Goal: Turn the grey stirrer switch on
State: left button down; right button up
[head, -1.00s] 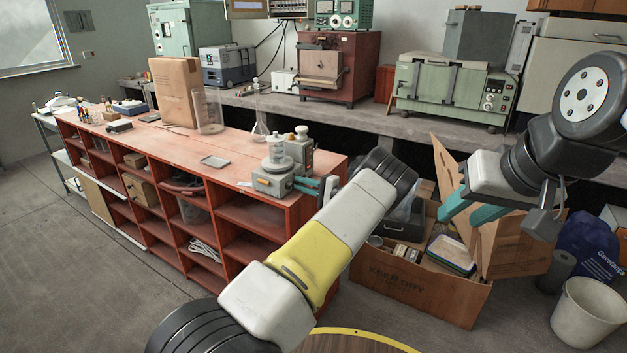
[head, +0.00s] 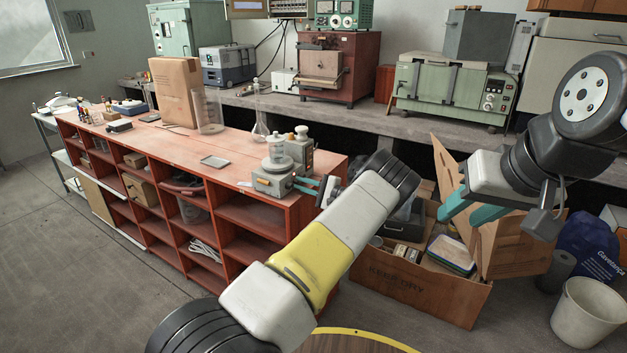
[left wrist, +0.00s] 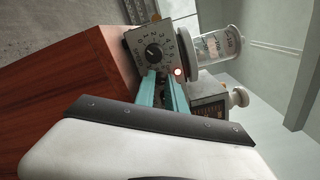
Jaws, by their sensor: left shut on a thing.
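The grey stirrer (head: 268,183) stands at the near right end of the red bench with a clear vessel (head: 276,148) on top. The left wrist view shows its front panel (left wrist: 140,41) with a black dial (left wrist: 153,51) and a glowing reddish lamp (left wrist: 178,71). My left gripper (head: 297,185) is at this panel, its teal fingers close together. In the left wrist view its fingertips (left wrist: 162,75) meet the panel below the dial, shut on a small part, apparently the switch, which they hide. My right gripper (head: 464,212) is open and empty, away at the right.
A second grey device (head: 300,155) stands right behind the stirrer. A small tray (head: 214,161) and a glass flask (head: 259,130) are on the red bench (head: 180,145). A cardboard box (head: 420,290) with things in it sits on the floor below my right gripper.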

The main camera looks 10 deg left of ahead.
pick_arm(q)
jog(key=c, duration=1.4)
grip_release()
jog(key=shift+d, duration=0.1)
jog(key=v, duration=0.7)
jog(key=shift+s+d, duration=0.15)
jog(key=shift+d, duration=0.15)
